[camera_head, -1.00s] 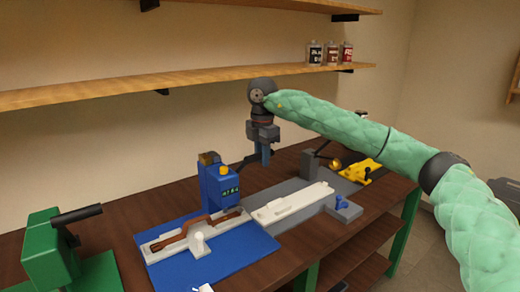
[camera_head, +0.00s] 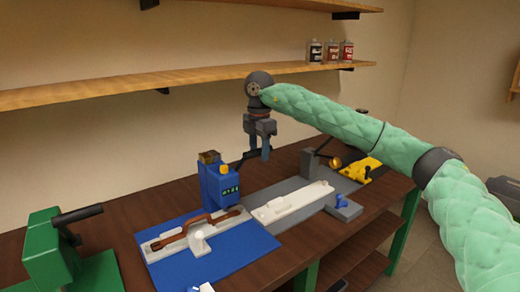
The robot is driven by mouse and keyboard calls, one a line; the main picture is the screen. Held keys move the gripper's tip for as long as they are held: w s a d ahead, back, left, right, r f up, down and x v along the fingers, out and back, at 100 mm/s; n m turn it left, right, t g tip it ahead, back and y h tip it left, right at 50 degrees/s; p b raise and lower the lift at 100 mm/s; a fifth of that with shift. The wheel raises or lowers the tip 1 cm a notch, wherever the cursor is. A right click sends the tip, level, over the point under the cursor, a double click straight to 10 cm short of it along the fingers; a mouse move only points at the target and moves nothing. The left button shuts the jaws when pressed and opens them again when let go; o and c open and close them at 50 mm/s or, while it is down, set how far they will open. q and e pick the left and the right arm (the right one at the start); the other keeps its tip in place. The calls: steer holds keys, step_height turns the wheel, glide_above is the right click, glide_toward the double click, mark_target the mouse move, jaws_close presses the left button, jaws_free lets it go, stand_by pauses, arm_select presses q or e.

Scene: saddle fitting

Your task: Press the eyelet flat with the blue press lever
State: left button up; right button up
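The blue press (camera_head: 219,188) stands at the back of a blue mat (camera_head: 245,252) on the brown bench. Its dark lever (camera_head: 247,158) reaches out to the right from the press top. A brown strap (camera_head: 195,233) lies in a pale fixture (camera_head: 160,247) under the press. The eyelet is too small to make out. My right gripper (camera_head: 259,155) hangs fingers down beside the lever's outer end, to the right of the press. Its fingers look a little apart, with nothing clearly between them. I cannot tell whether they touch the lever. My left gripper is out of view.
A green press (camera_head: 50,250) with a black handle stands at the left. A white part (camera_head: 292,203) lies on a grey base right of the mat. A yellow device (camera_head: 362,170) stands at the back right. Shelves (camera_head: 170,80) run along the wall above.

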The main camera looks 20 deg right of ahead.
steer(key=shift+w+a, duration=0.1)
steer(key=shift+f, duration=0.1)
stand_by(0.3)
steer(key=shift+r+p, duration=1.05)
steer(key=shift+r, duration=1.95)
